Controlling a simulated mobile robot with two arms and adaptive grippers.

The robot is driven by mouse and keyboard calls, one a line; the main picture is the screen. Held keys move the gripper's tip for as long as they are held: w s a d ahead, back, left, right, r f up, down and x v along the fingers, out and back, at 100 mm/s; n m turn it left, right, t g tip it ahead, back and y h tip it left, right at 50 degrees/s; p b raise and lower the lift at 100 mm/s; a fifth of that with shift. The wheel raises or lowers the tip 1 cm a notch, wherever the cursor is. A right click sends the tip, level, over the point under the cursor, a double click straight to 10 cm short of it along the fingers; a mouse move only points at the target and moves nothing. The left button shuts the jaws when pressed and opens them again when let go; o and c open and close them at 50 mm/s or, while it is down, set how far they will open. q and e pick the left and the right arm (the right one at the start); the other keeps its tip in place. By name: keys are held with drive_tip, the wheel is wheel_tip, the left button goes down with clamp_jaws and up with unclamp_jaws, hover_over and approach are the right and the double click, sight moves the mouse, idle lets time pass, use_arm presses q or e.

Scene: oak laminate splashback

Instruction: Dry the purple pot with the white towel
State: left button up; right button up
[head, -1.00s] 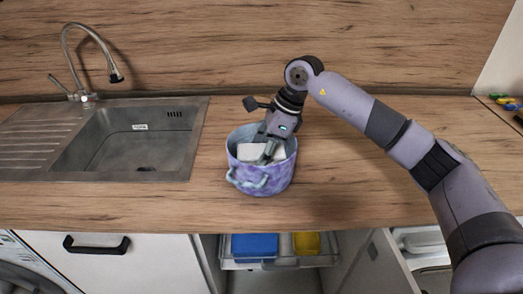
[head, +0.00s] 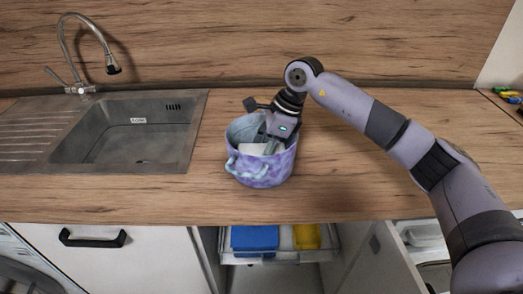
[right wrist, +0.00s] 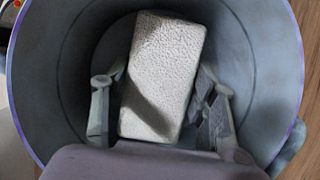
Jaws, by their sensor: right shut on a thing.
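The purple pot (head: 262,172) stands upright on the wooden counter, right of the sink, with a light blue handle toward me. My right gripper (head: 268,146) reaches down into the pot from above. The white towel (head: 251,149) is a folded, rough-textured block inside the pot. In the right wrist view, the towel (right wrist: 160,68) lies between the two fingers of my right gripper (right wrist: 155,88), which is shut on it. The grey inner wall of the pot (right wrist: 62,62) surrounds both. Whether the towel touches the wall is hard to tell. My left gripper is not in view.
A steel sink (head: 190,150) with a curved faucet (head: 95,50) is at the left. Below the counter, an open cabinet holds a blue item (head: 254,239) and a yellow item (head: 306,236). An open cabinet door (head: 375,262) stands below right. The counter (head: 350,185) right of the pot is clear.

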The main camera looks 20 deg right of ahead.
drive_tip(key=shift+f, duration=0.2)
drive_tip(key=shift+s+a, duration=0.15)
drive_tip(key=shift+s, duration=0.45)
drive_tip(key=shift+w+d, duration=0.15)
drive_tip(key=shift+w, duration=0.45)
drive_tip(key=shift+w+d, duration=0.15)
drive_tip(key=shift+w, duration=0.4)
drive_tip(key=shift+b, duration=0.3)
drive_tip(key=shift+s+a, duration=0.15)
drive_tip(key=shift+s, duration=0.45)
drive_tip(key=shift+s+a, duration=0.15)
drive_tip(key=shift+s, duration=0.45)
drive_tip(key=shift+w+d+r, duration=0.1)
drive_tip(key=shift+w+d, duration=0.1)
drive_tip(key=shift+w, duration=0.45)
drive_tip(key=shift+w+d, duration=0.15)
drive_tip(key=shift+w, duration=0.45)
